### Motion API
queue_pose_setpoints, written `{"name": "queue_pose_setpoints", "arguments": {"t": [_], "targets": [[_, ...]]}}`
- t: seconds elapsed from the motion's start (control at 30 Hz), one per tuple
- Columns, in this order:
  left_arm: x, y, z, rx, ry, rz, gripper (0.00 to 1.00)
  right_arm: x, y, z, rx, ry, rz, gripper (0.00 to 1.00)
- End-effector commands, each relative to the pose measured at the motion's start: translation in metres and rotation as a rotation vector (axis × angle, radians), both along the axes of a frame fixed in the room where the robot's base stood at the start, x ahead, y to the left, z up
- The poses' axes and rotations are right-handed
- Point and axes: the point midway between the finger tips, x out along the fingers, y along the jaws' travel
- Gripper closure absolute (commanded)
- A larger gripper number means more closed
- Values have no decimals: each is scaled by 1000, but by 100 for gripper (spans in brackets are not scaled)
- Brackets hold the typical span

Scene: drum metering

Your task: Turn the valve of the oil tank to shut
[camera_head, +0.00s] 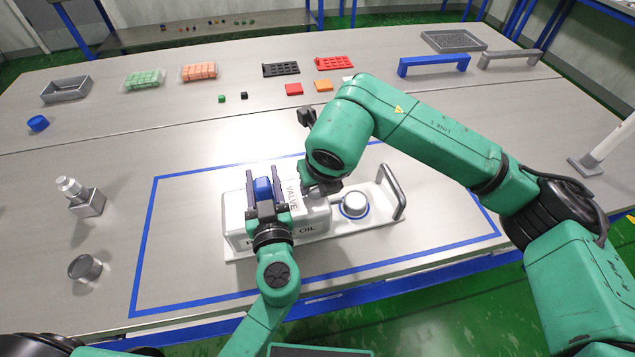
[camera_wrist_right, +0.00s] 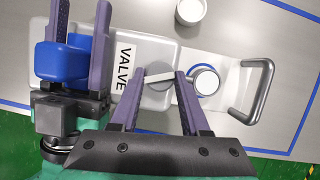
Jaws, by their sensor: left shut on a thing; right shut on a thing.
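The white oil tank (camera_head: 240,215) stands on a white base plate inside a blue-taped rectangle, with "VALVE" and "OIL" lettering. My left gripper (camera_head: 263,182) is shut on a blue block-like part (camera_head: 263,189) on top of the tank; both also show in the right wrist view (camera_wrist_right: 66,62). The valve, a round grey disc with a pale lever (camera_wrist_right: 160,77), sits beside the "VALVE" label. My right gripper (camera_wrist_right: 162,76) is shut on the lever, with a finger at each side. In the head view my right arm largely hides the valve.
A round metal-topped container (camera_head: 355,204) stands on a blue ring on the base plate, beside a grey handle (camera_head: 391,190). A white cup (camera_wrist_right: 190,12) stands behind the plate. A bottle-like item (camera_head: 86,198) and a round metal tin (camera_head: 84,268) stand at left. Trays line the back.

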Motion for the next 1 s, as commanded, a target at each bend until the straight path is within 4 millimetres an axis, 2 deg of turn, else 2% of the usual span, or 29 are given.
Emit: {"name": "queue_pose_setpoints", "arguments": {"t": [0.2, 0.5, 1.0], "targets": [[0, 0, -1, 1, 1, 0, 100, 0, 2, 1, 2, -1, -174, 100], [0, 0, -1, 1, 1, 0, 100, -1, 3, 0, 2, 0, -326, 100], [0, 0, -1, 1, 1, 0, 100, -1, 3, 0, 3, 0, -375, 100]]}}
